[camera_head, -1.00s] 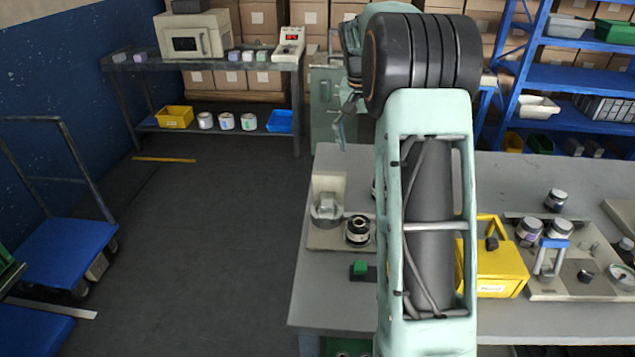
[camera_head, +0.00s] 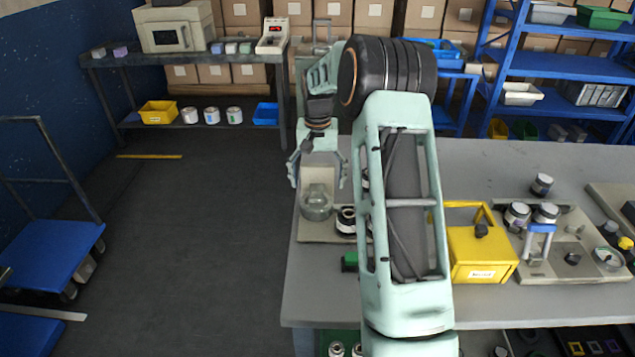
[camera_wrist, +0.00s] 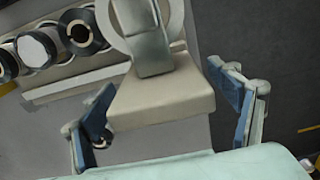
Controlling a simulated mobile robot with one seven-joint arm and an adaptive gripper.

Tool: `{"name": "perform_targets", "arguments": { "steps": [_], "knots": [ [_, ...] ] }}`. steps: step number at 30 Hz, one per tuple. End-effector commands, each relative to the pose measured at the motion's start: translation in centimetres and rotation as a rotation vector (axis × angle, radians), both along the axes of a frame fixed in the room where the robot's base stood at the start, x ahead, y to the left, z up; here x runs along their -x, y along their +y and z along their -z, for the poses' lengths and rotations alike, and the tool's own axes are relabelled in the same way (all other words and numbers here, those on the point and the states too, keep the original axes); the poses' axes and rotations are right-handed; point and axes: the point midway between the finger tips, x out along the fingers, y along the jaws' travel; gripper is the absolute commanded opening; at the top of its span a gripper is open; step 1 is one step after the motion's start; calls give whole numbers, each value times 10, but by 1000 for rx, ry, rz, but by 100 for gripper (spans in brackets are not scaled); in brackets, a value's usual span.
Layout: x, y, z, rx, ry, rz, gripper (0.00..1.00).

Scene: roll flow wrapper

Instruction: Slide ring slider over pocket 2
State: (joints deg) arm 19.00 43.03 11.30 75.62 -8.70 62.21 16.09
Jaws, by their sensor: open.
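My gripper (camera_head: 318,170) is open and points down over the left station on the table; it also shows in the wrist view (camera_wrist: 172,110). Its blue-padded fingers are apart on either side of a beige block (camera_wrist: 160,100), with no grip visible. Beyond the block is a pale round part with a grey tongue (camera_wrist: 149,40), possibly the ring slider; in the head view it is a grey round part (camera_head: 316,205) on the station base (camera_head: 312,238). Beside it, several dark and white rolls (camera_wrist: 80,30) stand in a row. I cannot tell which place is pocket 2.
A green block (camera_head: 349,261) lies in front of the station. A yellow box (camera_head: 478,256) and a tray with jars (camera_head: 548,273) stand to the right. My forearm hides part of the table. The floor on the left is clear near the table.

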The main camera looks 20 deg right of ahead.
Motion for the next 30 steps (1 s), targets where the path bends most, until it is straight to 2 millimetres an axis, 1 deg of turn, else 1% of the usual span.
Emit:
{"name": "perform_targets", "arguments": {
  "steps": [3,11,27,28,30],
  "knots": [
    [0,0,5,0,0,0,83],
    [0,0,6,0,-1,0,83],
    [0,0,6,0,-1,0,23],
    [0,0,6,0,-1,0,21],
    [0,-1,6,0,-1,0,21]
  ]
}}
